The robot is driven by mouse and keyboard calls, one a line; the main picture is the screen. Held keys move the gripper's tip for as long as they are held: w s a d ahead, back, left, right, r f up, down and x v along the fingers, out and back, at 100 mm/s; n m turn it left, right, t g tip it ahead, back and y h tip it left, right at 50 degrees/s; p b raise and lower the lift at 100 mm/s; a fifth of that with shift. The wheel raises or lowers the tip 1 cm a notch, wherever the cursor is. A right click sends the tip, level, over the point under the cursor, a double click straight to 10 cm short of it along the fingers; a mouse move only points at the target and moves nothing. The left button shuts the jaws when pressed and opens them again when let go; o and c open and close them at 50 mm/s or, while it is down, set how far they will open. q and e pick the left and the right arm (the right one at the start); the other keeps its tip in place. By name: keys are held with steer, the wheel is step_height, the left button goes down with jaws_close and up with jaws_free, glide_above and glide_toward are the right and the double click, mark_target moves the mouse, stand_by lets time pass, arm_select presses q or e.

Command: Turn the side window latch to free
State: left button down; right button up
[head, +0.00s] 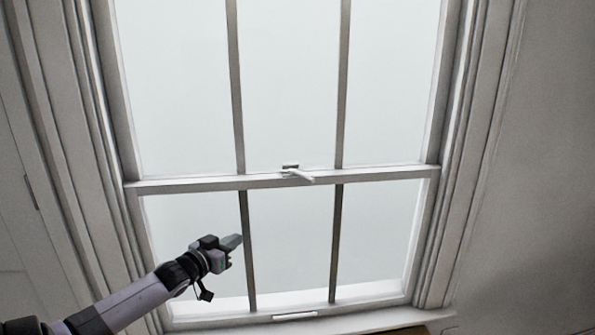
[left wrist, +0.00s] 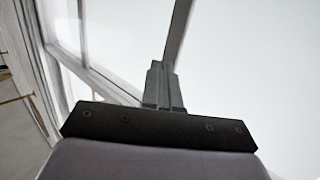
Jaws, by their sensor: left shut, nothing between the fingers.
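The window latch (head: 297,174) is a small pale lever on the middle rail of the sash window. Its handle points to the right and slightly down in the head view. My left gripper (head: 236,241) is shut and empty. It is below and to the left of the latch in the head view, clearly apart from it, in front of the lower panes. In the left wrist view the shut fingers (left wrist: 163,85) point toward the glass and bars, and I cannot make out the latch there. My right gripper is in neither view.
The window's middle rail (head: 210,184) spans between wide side frames. Dark upright bars (head: 336,240) divide the panes. A small pale pull (head: 294,315) sits on the bottom rail. The space between my left gripper and the latch looks clear.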

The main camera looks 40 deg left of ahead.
mark_target(296, 180)
arm_select(q)
steer(key=d+r+m+t+h+p, duration=0.15)
steer(key=d+r+h, duration=0.25)
steer(key=r, duration=0.4)
steer(key=d+r+m+t+h+p, duration=0.1)
steer(key=d+r+m+t+h, duration=0.15)
steer(key=d+r, duration=0.45)
steer(key=shift+m+h, duration=0.35)
steer(key=shift+m, duration=0.05)
steer(key=shift+w+a+f+b+x, duration=0.15)
steer(key=shift+a+b+x, duration=0.25)
steer(key=shift+x, duration=1.55)
steer(key=shift+w+a+f+b+x, duration=0.1)
steer(key=shift+a+f+b+x, duration=0.3)
steer(key=shift+x, duration=1.6)
steer(key=shift+w+a+f+b+x, duration=0.1)
steer(key=shift+a+b+x, duration=0.3)
steer(key=shift+x, duration=1.55)
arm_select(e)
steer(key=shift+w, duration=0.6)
arm_select(q)
steer(key=shift+d, duration=0.1)
